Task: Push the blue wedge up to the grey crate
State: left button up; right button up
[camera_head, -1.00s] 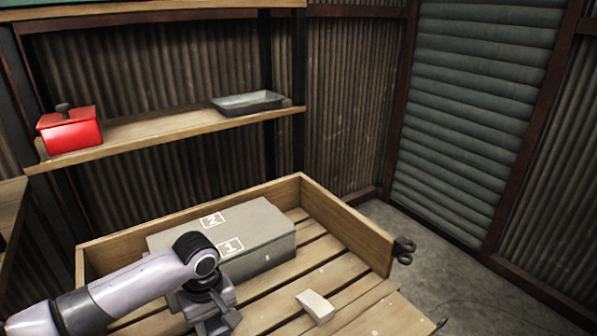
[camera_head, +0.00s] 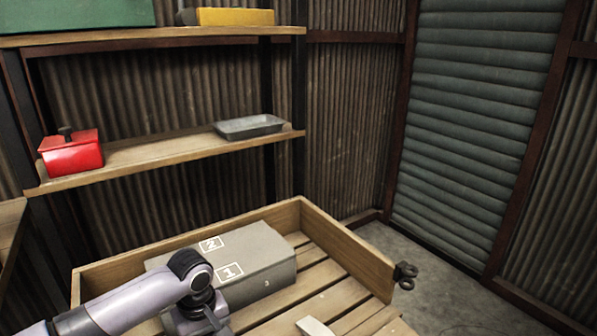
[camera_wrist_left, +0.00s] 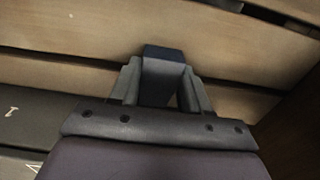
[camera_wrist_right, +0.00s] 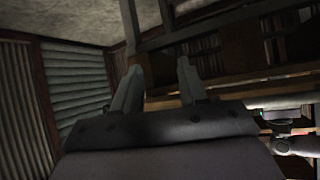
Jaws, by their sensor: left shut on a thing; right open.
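The grey crate (camera_head: 262,262), a long box marked 1 and 2, lies in a wooden slatted tray in the head view. A dark corner of it with a 1 shows in the left wrist view (camera_wrist_left: 40,112). My left gripper (camera_wrist_left: 158,80) is shut on a dark blue block, which looks like the blue wedge (camera_wrist_left: 162,62), over the wooden slats. In the head view my left wrist is in front of the crate; its fingers and the wedge are out of sight. I cannot tell the gap between wedge and crate. My right gripper (camera_wrist_right: 160,78) is open and empty.
The wooden tray (camera_head: 345,255) has raised walls at the back and right. A cream block (camera_head: 314,327) lies on its slats, right of the left arm. Shelves behind hold a red box (camera_head: 72,156) and a metal pan (camera_head: 249,127). Slats right of the crate are bare.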

pick_arm(q)
jog(key=o, duration=1)
jog(key=shift+c, duration=0.2)
notch_tip(320, 180, up, 7)
jog(key=shift+r+p, duration=0.1)
jog(key=shift+p, duration=0.95)
